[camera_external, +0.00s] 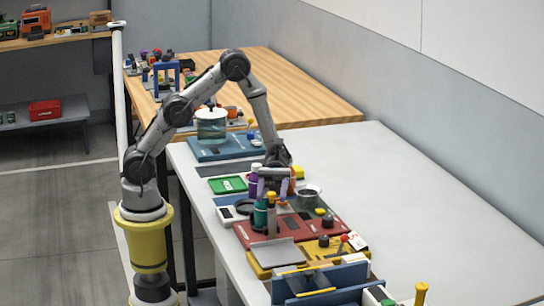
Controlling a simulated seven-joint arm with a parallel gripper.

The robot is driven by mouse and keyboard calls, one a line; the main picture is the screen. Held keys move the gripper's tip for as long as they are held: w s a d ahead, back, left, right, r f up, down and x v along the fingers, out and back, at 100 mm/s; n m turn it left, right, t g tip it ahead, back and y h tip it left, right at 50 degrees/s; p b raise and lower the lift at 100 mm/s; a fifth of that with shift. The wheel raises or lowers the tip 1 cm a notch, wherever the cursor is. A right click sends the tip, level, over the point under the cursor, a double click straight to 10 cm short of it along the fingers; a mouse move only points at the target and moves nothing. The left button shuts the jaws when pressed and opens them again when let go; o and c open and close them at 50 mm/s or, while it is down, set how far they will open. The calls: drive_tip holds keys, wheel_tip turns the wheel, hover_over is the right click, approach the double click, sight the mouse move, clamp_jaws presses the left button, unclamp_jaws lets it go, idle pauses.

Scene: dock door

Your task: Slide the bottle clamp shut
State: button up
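My gripper (271,182) points down over the middle of the white table, just above a group of small parts. Its fingertips are small and mixed with purple parts behind or beside them, so I cannot tell how far apart they are. A dark teal bottle (260,214) stands upright just below the gripper, at the back of a red board (294,239). An orange-topped post (271,213) stands right next to it, on its right. I cannot make out the bottle clamp clearly, nor whether it is open or shut; the crowded parts hide it.
A lidded clear jar (211,124) stands on a blue board behind. A yellow board (315,254) and a blue rack (325,279) lie in front. The table's right side (410,200) is clear.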

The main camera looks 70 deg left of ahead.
clamp_jaws()
idle(1.2)
